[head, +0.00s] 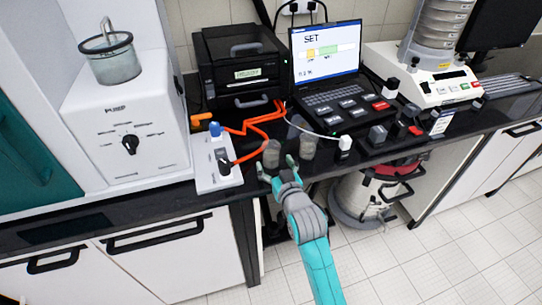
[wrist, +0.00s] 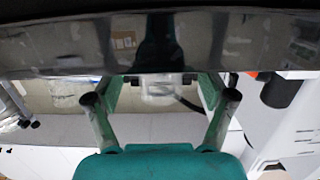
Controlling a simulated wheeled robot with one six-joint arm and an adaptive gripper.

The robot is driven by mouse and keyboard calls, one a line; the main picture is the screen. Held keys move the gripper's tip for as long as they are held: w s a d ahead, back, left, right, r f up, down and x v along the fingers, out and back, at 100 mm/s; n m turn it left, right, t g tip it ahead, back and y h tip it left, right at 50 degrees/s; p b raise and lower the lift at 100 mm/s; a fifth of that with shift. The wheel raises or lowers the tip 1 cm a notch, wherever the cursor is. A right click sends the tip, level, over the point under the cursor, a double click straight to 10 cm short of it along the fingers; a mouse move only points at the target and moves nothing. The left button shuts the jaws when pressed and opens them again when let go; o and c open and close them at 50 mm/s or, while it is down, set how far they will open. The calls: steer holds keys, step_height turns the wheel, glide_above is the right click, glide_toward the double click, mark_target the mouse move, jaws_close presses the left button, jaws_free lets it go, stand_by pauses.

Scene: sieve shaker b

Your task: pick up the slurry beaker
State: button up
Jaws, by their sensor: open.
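No label marks the slurry beaker. Two small cloudy grey-brown vessels stand near the counter's front edge in the head view, a left one (head: 271,154) and a right one (head: 307,148); I cannot tell which is the slurry beaker. My gripper (head: 278,167) is open and empty at the counter edge, just in front of these vessels, with its fingers apart. In the wrist view, a clear vessel (wrist: 162,92) shows beyond and between the spread fingertips of my gripper (wrist: 161,98), partly hidden by a dark glossy band across the top.
A white mixer (head: 125,125) carrying a glass pot (head: 115,62) stands left. Orange cable (head: 262,122) runs behind the vessels. A laptop (head: 327,60), black printer (head: 240,62) and sieve shaker (head: 425,80) stand behind. A red-topped canister (head: 365,195) is below the counter.

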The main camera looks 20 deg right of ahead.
steer(key=shift+w+f, duration=0.2)
steer(key=shift+w, duration=1.2)
steer(key=shift+c, duration=0.2)
steer(key=c, duration=1.2)
steer(key=shift+r, duration=0.1)
steer(key=shift+c, duration=0.2)
step_height(320, 180, up, 10)
